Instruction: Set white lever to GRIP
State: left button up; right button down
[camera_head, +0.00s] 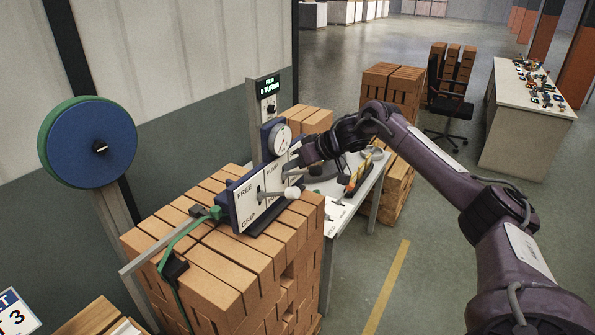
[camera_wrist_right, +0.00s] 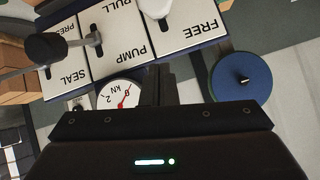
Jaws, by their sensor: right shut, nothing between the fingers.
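The white lever (camera_head: 292,192) has a pale round knob on a metal rod. It stands out from the white panel (camera_head: 246,207) lettered FREE at the top and GRIP at the bottom. I cannot tell exactly which setting it is at. In the right wrist view its white knob (camera_wrist_right: 155,8) is cut by the top edge, beside the FREE plate (camera_wrist_right: 200,32). My right gripper (camera_head: 303,157) is behind and above the knob, apart from it. Its fingers (camera_wrist_right: 158,75) are shut and empty, near the panel's upper edge. My left gripper is not in view.
A black-knobbed lever (camera_wrist_right: 45,47) is on the neighbouring PUMP plate. A round gauge (camera_head: 279,138) sits above the panel. Strapped bricks (camera_head: 225,265) stand beneath. A blue reel (camera_head: 92,142) is left, and a table (camera_head: 365,190) lies behind. Open floor is on the right.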

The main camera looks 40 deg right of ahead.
jog(key=shift+s+a+f+p, duration=0.15)
jog(key=shift+s+f, duration=0.2)
jog(key=shift+f, duration=0.2)
jog(key=shift+s+d+f+p, duration=0.1)
jog(key=shift+s+f+p, duration=0.1)
jog(key=shift+s+f, duration=0.3)
jog(key=shift+s+a+f+p, duration=0.1)
jog(key=shift+s+f+p, duration=0.1)
jog(key=shift+f, duration=0.45)
jog(key=shift+w, duration=0.1)
jog(key=shift+f, duration=0.1)
